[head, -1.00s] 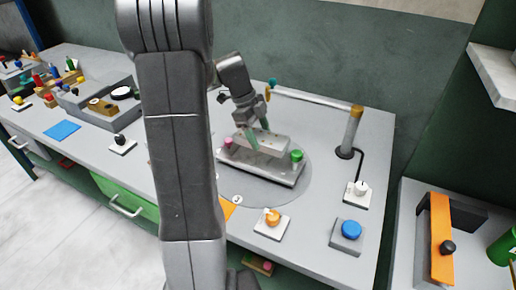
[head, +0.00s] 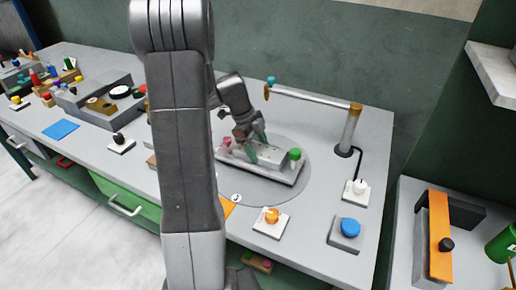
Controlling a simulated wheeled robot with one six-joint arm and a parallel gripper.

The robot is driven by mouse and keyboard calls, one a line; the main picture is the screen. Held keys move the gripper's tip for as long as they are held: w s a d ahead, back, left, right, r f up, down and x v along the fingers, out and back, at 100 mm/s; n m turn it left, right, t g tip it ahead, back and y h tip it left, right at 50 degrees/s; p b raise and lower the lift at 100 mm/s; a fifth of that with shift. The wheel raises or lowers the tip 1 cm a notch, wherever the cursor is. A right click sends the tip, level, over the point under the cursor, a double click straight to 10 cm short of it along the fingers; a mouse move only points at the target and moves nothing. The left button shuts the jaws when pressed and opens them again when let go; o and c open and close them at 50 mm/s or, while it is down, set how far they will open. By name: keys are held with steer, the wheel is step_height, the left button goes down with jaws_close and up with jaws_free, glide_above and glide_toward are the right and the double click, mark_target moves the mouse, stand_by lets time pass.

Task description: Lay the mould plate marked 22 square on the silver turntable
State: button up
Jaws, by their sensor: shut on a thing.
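The silver turntable (head: 262,193) is a flat round disc on the bench. A grey rectangular base (head: 284,176) sits on it, lying at an angle in the picture, with a pink knob at its left end and a green knob (head: 295,153) at its right. My gripper (head: 257,147) has green fingers and is shut on a pale grey plate (head: 270,159). The plate lies low over the base, between the two knobs, roughly in line with it. I cannot tell whether it touches the base. No number 22 is readable. My arm hides part of the bench to the left.
A jointed post (head: 351,130) with a horizontal bar stands behind the turntable. An orange button (head: 271,215), a blue button (head: 350,228) and a white knob (head: 359,187) are at the front right. A grey fixture (head: 85,100) stands at the left.

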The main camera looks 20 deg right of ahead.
steer(key=shift+s+a+f+b, duration=0.1)
steer(key=shift+s+f+b, duration=0.1)
steer(key=shift+f, duration=0.15)
steer(key=shift+s+a+f+b, duration=0.1)
steer(key=shift+f+b, duration=0.1)
steer(key=shift+f, duration=0.1)
steer(key=o, duration=1.4)
steer(key=shift+f, duration=0.15)
steer(key=shift+w+d+r+p, duration=0.1)
steer(key=shift+w+r+p, duration=0.05)
steer(key=shift+r+p, duration=0.3)
steer(key=shift+w+d+r+p, duration=0.1)
steer(key=shift+w+r+p, duration=0.05)
steer(key=shift+r+p, duration=0.25)
steer(key=b+v, duration=0.1)
steer(key=v, duration=1.1)
